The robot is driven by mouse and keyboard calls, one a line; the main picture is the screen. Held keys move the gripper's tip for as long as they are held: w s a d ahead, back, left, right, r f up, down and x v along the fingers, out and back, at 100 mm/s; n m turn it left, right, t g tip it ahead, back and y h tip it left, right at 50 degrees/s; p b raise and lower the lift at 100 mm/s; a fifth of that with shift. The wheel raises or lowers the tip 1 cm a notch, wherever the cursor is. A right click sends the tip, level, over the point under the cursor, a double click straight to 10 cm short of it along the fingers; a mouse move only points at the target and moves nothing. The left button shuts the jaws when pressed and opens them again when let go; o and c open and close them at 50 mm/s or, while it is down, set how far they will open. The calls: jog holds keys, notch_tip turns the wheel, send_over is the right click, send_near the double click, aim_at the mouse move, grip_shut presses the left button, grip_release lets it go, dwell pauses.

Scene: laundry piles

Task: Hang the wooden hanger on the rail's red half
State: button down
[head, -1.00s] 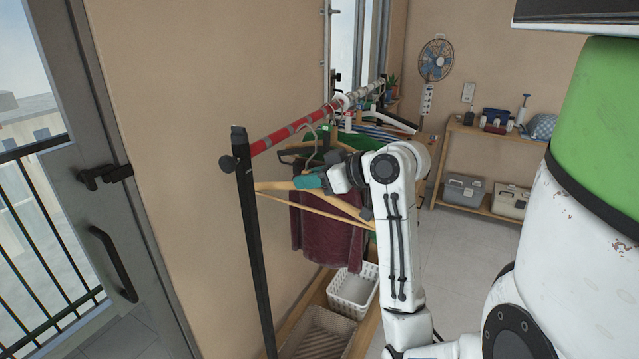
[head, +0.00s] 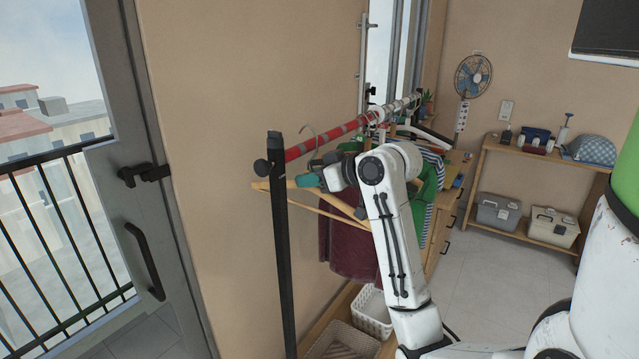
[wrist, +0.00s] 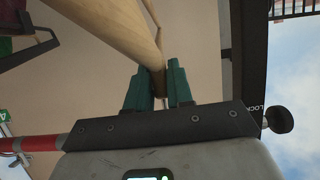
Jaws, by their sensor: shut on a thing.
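The wooden hanger (head: 264,186) is held by my gripper (head: 308,181), whose teal fingertips are shut on it near its middle. In the wrist view the fingers (wrist: 160,88) pinch the wooden hanger (wrist: 110,25). The hanger's metal hook stands up beside the rail's red half (head: 335,134), close to its left end, with its top above the rail in the picture. I cannot tell whether the hook is over the rail. The red half also shows in the wrist view (wrist: 40,143). My arm hides part of the hanger's right side.
The black rack post (head: 281,255) stands at the rail's left end, near the hanger's left tip. A maroon garment (head: 345,255) and a green one hang farther along. A white basket (head: 373,312) is below. The wall lies close behind; open floor is at right.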

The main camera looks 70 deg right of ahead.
aim_at(342, 203)
jog(key=shift+w+d, duration=0.1)
jog(key=shift+w, duration=0.35)
jog(key=shift+f+b, duration=0.85)
jog(key=shift+f, duration=0.5)
jog(key=c, duration=0.9)
grip_release()
jog(key=shift+s, duration=0.1)
jog(key=shift+s+a+p, duration=0.4)
jog(key=shift+s, duration=1.35)
jog(key=shift+s+a+p, duration=0.4)
jog(key=shift+s+a, duration=0.05)
jog(key=shift+s, duration=1.35)
jog(key=shift+s+a+p, duration=0.4)
jog(key=shift+s, duration=1.35)
